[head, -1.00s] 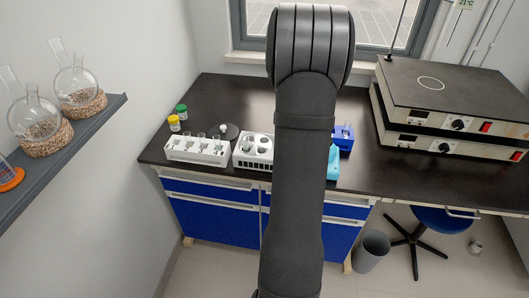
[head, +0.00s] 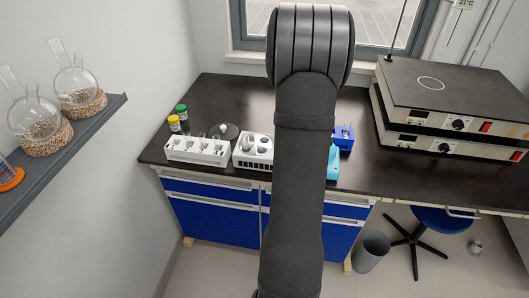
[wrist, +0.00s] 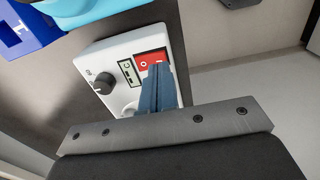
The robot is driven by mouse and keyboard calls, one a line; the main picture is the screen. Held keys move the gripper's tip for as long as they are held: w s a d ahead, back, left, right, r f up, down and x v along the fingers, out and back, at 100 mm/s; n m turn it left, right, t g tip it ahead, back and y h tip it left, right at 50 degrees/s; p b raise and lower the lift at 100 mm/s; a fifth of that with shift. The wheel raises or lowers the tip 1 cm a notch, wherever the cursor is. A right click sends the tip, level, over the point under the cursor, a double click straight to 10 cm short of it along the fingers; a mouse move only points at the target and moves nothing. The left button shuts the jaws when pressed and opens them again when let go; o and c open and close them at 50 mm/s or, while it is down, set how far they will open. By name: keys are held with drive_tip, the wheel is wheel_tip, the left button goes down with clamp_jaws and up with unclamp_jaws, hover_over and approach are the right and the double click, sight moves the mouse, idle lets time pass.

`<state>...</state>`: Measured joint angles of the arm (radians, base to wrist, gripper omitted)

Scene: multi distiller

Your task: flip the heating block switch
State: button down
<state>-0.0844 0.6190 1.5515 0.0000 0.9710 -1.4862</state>
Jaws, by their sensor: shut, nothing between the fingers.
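In the wrist view the heating block (wrist: 118,52) shows a white panel with a dark knob (wrist: 103,82), a small display (wrist: 128,71) and a red rocker switch (wrist: 147,58) marked O and I. My gripper (wrist: 159,68) is shut and empty. Its blue-grey fingertips lie over the lower edge of the red switch, near the I side. I cannot tell whether they touch it or which way the switch is tilted. In the head view my arm hides the gripper and the switch.
A teal object (wrist: 90,10) and a blue rack (wrist: 25,30) stand beside the block. In the head view, white tube racks (head: 197,149) stand at the left of the dark bench, and stacked hot plates (head: 450,110) stand at the right. Bare bench (head: 230,95) lies behind the racks.

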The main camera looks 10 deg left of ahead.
drive_tip(key=shift+f, duration=0.9)
idle(0.8)
drive_tip(key=shift+r, duration=3.55)
drive_tip(key=shift+f, duration=3.55)
drive_tip(key=shift+r, duration=0.15)
